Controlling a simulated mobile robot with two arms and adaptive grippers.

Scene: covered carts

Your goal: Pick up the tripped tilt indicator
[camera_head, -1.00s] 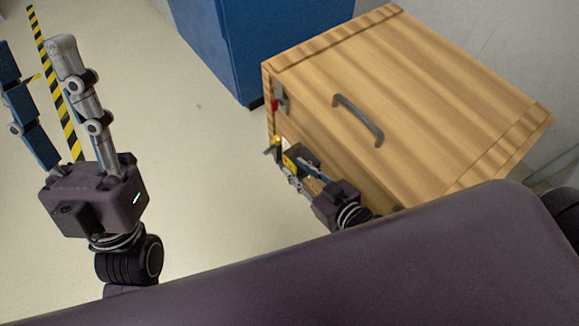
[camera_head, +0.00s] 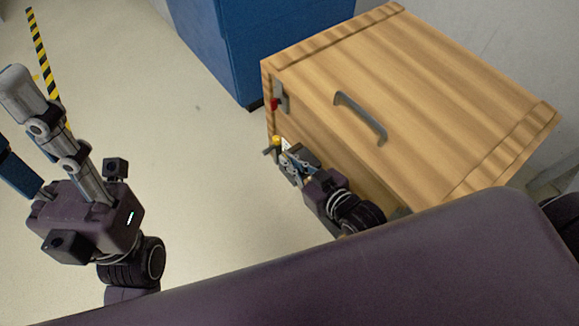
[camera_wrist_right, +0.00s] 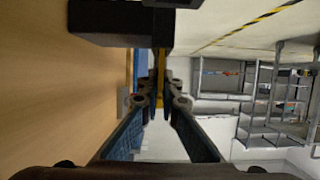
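A small yellow piece (camera_wrist_right: 161,78), which I take for the tilt indicator, is a narrow strip between my right fingertips in the right wrist view. My right gripper (camera_head: 288,162) is low at the front left of the wooden cart (camera_head: 420,85). Its fingers are close together and look shut on the yellow piece; they mostly hide it in the head view. Another small yellow part (camera_head: 276,140) shows just beyond the fingertips. A red part (camera_head: 274,104) sits on the cart's corner.
A grey handle (camera_head: 360,118) is on the cart's wooden cover. A blue cabinet (camera_head: 240,45) stands behind it. A dark block (camera_wrist_right: 120,24) is close above the fingers in the right wrist view. The floor (camera_head: 195,150) left of the cart is clear.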

